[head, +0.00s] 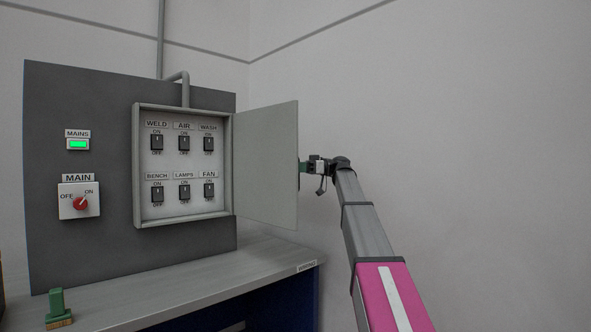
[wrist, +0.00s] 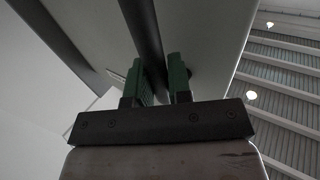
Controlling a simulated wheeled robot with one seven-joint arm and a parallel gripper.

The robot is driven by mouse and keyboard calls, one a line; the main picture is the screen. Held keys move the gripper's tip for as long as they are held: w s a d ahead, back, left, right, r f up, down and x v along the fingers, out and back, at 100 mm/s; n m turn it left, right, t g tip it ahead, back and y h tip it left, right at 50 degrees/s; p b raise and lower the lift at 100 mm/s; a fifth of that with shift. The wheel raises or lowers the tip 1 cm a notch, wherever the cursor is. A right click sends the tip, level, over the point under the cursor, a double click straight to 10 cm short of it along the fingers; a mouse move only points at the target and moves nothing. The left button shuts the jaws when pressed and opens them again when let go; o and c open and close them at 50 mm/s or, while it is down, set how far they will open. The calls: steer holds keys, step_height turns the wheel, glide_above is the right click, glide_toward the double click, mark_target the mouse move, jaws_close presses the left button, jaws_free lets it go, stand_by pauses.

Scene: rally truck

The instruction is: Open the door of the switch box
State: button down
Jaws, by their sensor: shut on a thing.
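The switch box (head: 137,175) is a grey case on a dark panel. Its door (head: 264,165) is hinged on the right side and stands wide open, swung out to the right. Labelled black switches show inside. My gripper (head: 303,167) is at the door's free edge, partly hidden behind it in the head view. In the wrist view, the green fingers of my gripper (wrist: 158,70) are shut on a dark bar, the door handle (wrist: 144,30), which runs along the door's face (wrist: 205,30).
A grey bench (head: 190,280) runs below the dark panel (head: 75,240). A green-handled stamp-like object (head: 57,305) stands on it at the front left. The panel carries a red main switch (head: 80,203) and a lit green mains lamp (head: 78,144). The right side is bare wall.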

steer(key=shift+w, duration=0.2)
steer(key=c, duration=1.1)
jaws_free()
steer(key=shift+a, duration=0.1)
steer(key=shift+o, duration=0.2)
steer(key=w+d, duration=0.1)
steer(key=d, duration=0.9)
steer(key=shift+d, duration=0.4)
